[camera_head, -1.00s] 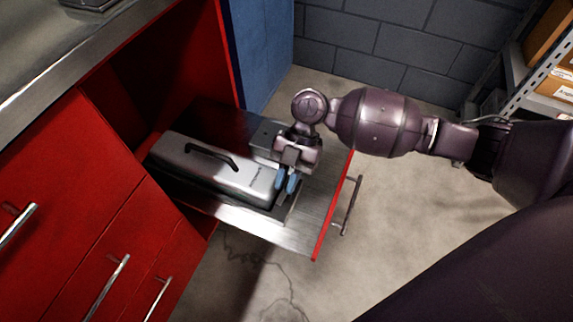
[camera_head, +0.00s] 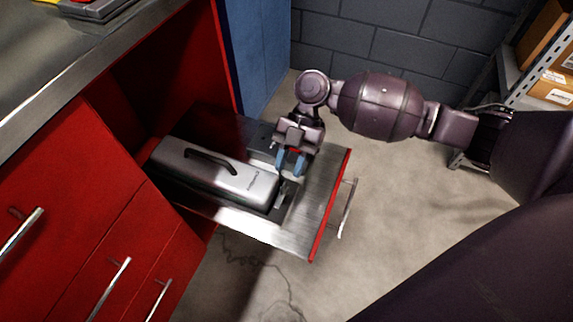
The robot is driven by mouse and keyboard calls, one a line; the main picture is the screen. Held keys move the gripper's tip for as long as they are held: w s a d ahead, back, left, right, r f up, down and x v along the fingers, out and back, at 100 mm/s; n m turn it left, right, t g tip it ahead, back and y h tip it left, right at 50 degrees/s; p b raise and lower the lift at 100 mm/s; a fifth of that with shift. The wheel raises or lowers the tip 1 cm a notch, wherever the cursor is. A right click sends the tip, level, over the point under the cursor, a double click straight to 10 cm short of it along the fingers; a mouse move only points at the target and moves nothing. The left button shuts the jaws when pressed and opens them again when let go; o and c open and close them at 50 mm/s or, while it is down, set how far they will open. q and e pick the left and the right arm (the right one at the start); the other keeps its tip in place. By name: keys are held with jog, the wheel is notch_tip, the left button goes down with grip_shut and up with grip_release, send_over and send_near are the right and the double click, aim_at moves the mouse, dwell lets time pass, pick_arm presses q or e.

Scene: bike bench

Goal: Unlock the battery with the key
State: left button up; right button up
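The battery (camera_head: 232,178) is a long silver-grey case with a black carry handle (camera_head: 212,160). It lies in the pulled-out drawer. My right gripper (camera_head: 291,164) is above the battery's right end, with its two blue fingertips pointing down. A gap shows between the fingertips, so it looks open. A small red patch shows between the fingers; I cannot tell what it is. A small bright metal piece (camera_head: 283,188) shows at the battery's right end, just below the fingers. I cannot make out the key or the lock clearly. My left gripper is not in view.
The open drawer (camera_head: 322,190) has a red front edge and a metal handle (camera_head: 347,208). Red cabinet fronts (camera_head: 85,235) and a metal worktop (camera_head: 60,80) are at the left. A shelf with boxes (camera_head: 550,75) is at the upper right. The floor right of the drawer is clear.

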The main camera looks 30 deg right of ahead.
pick_arm(q)
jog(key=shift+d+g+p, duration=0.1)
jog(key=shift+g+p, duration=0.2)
jog(key=shift+p, duration=0.15)
pick_arm(e)
jog(key=v, duration=0.5)
jog(key=shift+w+d+r, duration=0.2)
jog(key=shift+d+r, duration=0.05)
jog(key=shift+d, duration=0.05)
